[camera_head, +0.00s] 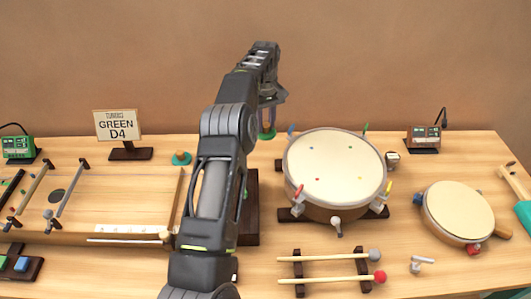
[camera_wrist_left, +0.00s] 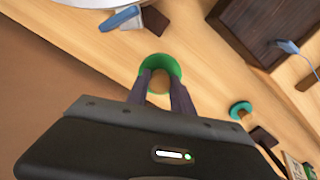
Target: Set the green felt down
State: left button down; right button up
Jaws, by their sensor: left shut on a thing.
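The green felt (camera_head: 267,135) is a small green ring or disc, held at the tips of my left gripper (camera_head: 268,118), near the table's back edge and left of the large drum. In the left wrist view the felt (camera_wrist_left: 173,63) shows as a green ring around the fingertips of the gripper (camera_wrist_left: 160,82), which is shut on it. The fingers hide part of the felt, and I cannot tell whether it touches the table. A sign (camera_head: 119,125) reads "GREEN D4". My right gripper is not in view.
A large drum (camera_head: 335,165) with coloured pegs stands right of my arm, a smaller drum (camera_head: 457,211) further right. A teal felt piece (camera_head: 181,158) sits left of my arm near a stringed board (camera_head: 115,190). Two mallets (camera_head: 325,257) lie in front. My forearm hides part of a dark block (camera_head: 250,205).

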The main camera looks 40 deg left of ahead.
aim_at(266, 134)
pick_arm(q)
notch_tip(266, 134, down, 3)
jog(key=shift+f+b, duration=0.1)
jog(key=shift+b, duration=1)
jog(key=shift+f+p, duration=0.25)
jog(key=shift+p, duration=0.1)
jog(key=shift+f, duration=0.7)
notch_tip(266, 134, down, 4)
jog(key=shift+f+p, duration=0.1)
jog(key=shift+p, duration=0.5)
jog(key=shift+f, duration=0.35)
